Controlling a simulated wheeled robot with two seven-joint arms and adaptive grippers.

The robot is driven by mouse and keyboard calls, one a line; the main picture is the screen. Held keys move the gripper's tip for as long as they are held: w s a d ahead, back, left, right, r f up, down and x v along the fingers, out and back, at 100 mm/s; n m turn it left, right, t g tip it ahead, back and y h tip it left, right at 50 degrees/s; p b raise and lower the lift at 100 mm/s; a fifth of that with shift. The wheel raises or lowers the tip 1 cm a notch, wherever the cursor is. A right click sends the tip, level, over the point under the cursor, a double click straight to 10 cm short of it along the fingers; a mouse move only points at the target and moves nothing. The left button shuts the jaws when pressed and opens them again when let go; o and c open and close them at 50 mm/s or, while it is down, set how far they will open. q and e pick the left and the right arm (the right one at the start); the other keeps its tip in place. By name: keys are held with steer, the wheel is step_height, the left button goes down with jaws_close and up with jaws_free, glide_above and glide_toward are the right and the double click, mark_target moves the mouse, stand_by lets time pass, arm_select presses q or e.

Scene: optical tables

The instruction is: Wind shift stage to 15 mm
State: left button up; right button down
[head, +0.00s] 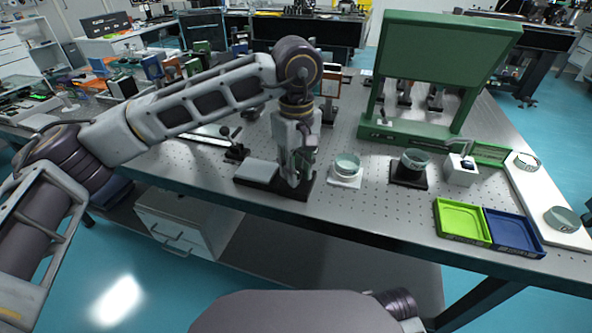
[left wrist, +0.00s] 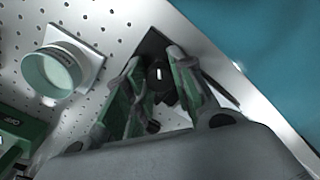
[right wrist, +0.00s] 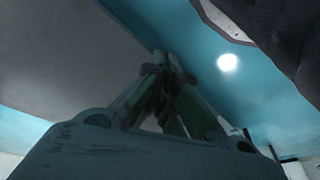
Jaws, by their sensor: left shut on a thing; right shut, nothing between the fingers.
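The shift stage is a grey block (head: 258,171) on a black base plate (head: 243,187) near the table's front edge. My left gripper (head: 295,178) points down over the right end of that base. In the left wrist view its two green-padded fingers (left wrist: 157,62) stand on either side of a dark knob (left wrist: 160,88) with a white mark, and are shut on it. The stage's scale cannot be read. My right gripper (right wrist: 166,62) is shut and empty, seen in the right wrist view below a grey surface, with blue floor behind.
A glass dish on a white plate (head: 345,182) stands just right of my left gripper. Further right are a dish on a black base (head: 408,180), a green press-like frame (head: 405,133), a lime tray (head: 462,222) and a blue tray (head: 513,233).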

arm_select(q)
steer(key=shift+m, duration=1.1)
steer(key=shift+r, duration=0.1)
steer(key=o, duration=1.1)
steer(key=shift+c, duration=0.2)
step_height(320, 180, up, 12)
